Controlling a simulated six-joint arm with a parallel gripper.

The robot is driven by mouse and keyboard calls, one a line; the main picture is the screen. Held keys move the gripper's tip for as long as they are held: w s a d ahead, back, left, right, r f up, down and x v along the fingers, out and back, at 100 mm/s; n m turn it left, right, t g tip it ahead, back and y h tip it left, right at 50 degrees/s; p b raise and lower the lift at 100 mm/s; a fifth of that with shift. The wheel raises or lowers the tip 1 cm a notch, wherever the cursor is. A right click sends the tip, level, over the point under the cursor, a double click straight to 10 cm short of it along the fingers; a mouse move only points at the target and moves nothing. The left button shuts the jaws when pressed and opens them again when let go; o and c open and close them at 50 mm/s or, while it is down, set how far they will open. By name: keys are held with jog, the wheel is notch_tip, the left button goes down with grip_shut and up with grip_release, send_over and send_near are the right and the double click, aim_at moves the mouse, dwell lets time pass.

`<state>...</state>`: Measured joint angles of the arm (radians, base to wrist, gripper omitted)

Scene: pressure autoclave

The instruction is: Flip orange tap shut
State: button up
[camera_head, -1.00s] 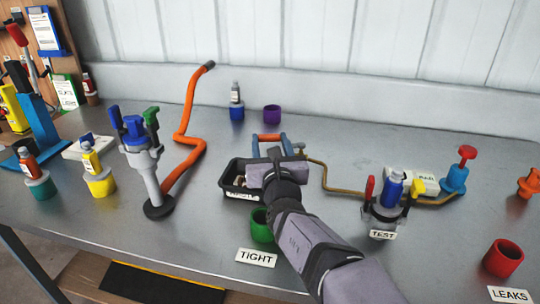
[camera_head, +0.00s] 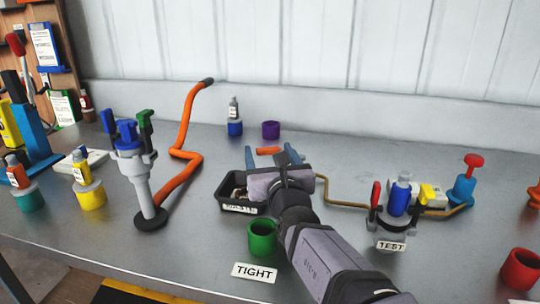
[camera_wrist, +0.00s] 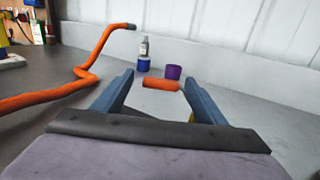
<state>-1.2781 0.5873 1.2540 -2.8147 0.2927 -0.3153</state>
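A short orange bar (camera_head: 268,150), which looks like the orange tap's handle, lies crosswise just beyond my gripper. It also shows in the wrist view (camera_wrist: 161,85), between the tips of the two blue fingers. My gripper (camera_head: 270,155) is open, with a gap at each end of the bar in the wrist view (camera_wrist: 160,82). What the bar is mounted on is hidden behind my gripper. Another orange fitting (camera_head: 535,196) is cut off at the right edge of the head view.
A black tray (camera_head: 226,190) and green cup (camera_head: 262,237) stand close beside my arm. A brown pipe (camera_head: 330,204) runs right to the test stand (camera_head: 398,222) and a blue valve with a red knob (camera_head: 466,185). A purple cup (camera_head: 271,130) and orange hose (camera_head: 184,120) stand behind.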

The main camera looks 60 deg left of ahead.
jog(key=shift+w+f, duration=0.1)
jog(key=shift+f, duration=0.1)
jog(key=shift+d, duration=0.4)
jog(key=shift+b+v, duration=1.1)
jog(key=shift+v, duration=2.15)
jog(key=shift+r, duration=0.15)
notch_tip(320, 180, up, 11)
jog(key=w+a+m+h+p, duration=0.1)
jog(key=m+h+p, duration=0.1)
jog(key=p, duration=1.7)
notch_tip(320, 180, down, 7)
jog(key=s+n+g+h, duration=0.1)
jog(key=h, duration=0.1)
jog(key=shift+d+n+g, duration=0.2)
jog(key=shift+n+g, duration=0.1)
jog(key=shift+n, duration=0.1)
